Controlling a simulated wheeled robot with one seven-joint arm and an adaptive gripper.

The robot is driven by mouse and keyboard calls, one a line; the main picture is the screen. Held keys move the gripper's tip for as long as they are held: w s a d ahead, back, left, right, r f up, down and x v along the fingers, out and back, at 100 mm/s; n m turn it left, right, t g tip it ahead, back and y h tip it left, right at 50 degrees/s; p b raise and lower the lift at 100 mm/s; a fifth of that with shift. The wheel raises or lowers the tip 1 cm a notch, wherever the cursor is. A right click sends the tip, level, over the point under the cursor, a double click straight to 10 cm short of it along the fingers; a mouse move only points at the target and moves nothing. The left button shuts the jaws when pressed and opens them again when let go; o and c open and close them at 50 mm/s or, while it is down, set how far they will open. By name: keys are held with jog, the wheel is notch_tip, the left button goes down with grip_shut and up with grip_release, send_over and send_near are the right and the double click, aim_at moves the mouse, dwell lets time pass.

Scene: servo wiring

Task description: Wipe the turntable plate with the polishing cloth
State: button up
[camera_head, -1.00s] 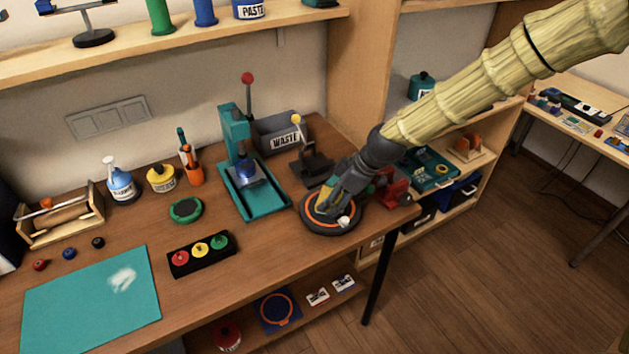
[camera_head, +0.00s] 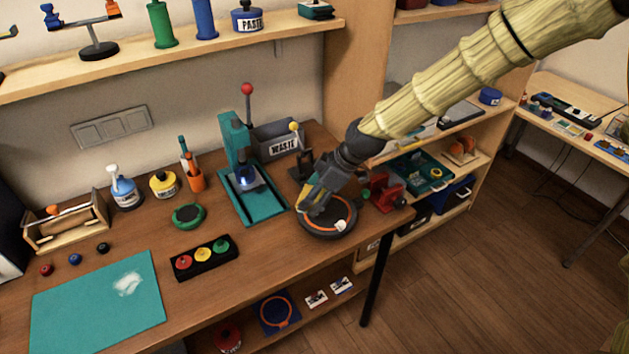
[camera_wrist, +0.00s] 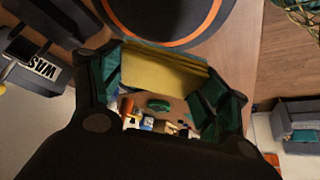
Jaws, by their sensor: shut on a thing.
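The turntable plate (camera_head: 340,208) is a dark round disc with an orange ring, near the right end of the workbench; its edge also fills the top of the wrist view (camera_wrist: 165,12). A small pale spot (camera_head: 340,226) shows on its front right part. My gripper (camera_head: 308,208) is over the plate's left side and hides part of it. In the wrist view my gripper (camera_wrist: 165,88) is shut on a folded yellow polishing cloth (camera_wrist: 160,70).
A teal press (camera_head: 245,180) and a grey WASTE bin (camera_head: 279,141) stand left of and behind the plate. A red device (camera_head: 385,194) stands close on its right. A black box with coloured buttons (camera_head: 203,257) lies to the left. Bench front is clear between them.

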jog(key=shift+r+p, duration=0.7)
jog(key=shift+r, duration=0.85)
